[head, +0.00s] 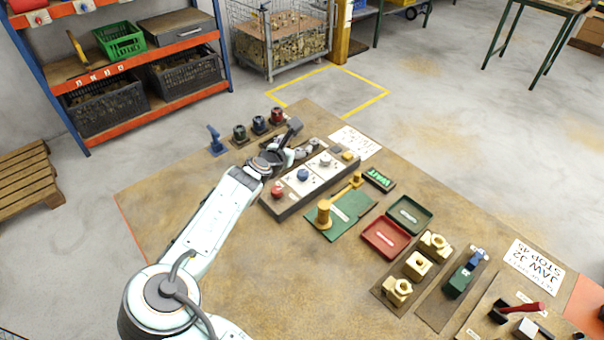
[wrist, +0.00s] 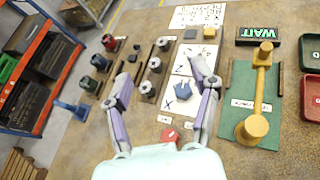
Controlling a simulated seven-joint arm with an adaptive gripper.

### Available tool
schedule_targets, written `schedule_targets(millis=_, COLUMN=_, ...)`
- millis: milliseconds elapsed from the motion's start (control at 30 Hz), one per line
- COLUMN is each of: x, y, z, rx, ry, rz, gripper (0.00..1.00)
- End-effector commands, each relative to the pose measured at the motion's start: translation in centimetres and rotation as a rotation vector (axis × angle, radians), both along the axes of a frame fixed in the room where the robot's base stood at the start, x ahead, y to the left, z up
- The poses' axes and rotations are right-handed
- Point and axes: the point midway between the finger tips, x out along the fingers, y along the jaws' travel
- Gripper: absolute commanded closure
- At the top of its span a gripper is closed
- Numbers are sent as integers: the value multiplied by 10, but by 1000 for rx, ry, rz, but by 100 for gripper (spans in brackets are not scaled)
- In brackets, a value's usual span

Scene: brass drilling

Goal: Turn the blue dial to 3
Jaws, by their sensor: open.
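The blue dial (head: 303,174) sits on a white plate of the control panel (head: 290,207), between a red knob (head: 277,190) and a grey dial (head: 325,159). My gripper (head: 301,138) is open and empty above the panel's back edge. In the wrist view its fingers (wrist: 167,82) spread either side of several silver knobs (wrist: 155,65) and the blue dial, apart from the dial.
A yellow lever on a green plate (head: 345,210) and a lit WAIT sign (head: 379,179) stand to the right. The table's left front is clear.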

Motion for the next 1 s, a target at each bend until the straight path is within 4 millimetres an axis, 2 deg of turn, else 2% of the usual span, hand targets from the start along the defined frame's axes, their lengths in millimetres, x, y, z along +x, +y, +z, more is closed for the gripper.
schedule_targets(millis=67, x=-7, y=2, z=14, rx=-139, ry=-4, rz=95, gripper=39)
schedule_targets(millis=100, x=-6, y=1, z=-8, rx=-149, ry=5, rz=96, gripper=39)
schedule_targets(millis=200, x=-5, y=0, z=-50, rx=-144, ry=4, rz=93, gripper=39)
schedule_targets(millis=300, x=-5, y=0, z=-85, rx=-141, ry=3, rz=92, gripper=39)
schedule_targets(millis=433, x=-5, y=1, z=-117, rx=-136, ry=2, rz=91, gripper=39)
schedule_targets(millis=567, x=0, y=-1, z=-131, rx=-133, ry=-2, rz=89, gripper=39)
schedule_targets(millis=800, x=33, y=-9, z=-145, rx=-130, ry=-1, rz=88, gripper=39)
schedule_targets(millis=1000, x=52, y=-14, z=-153, rx=-130, ry=-2, rz=87, gripper=39)
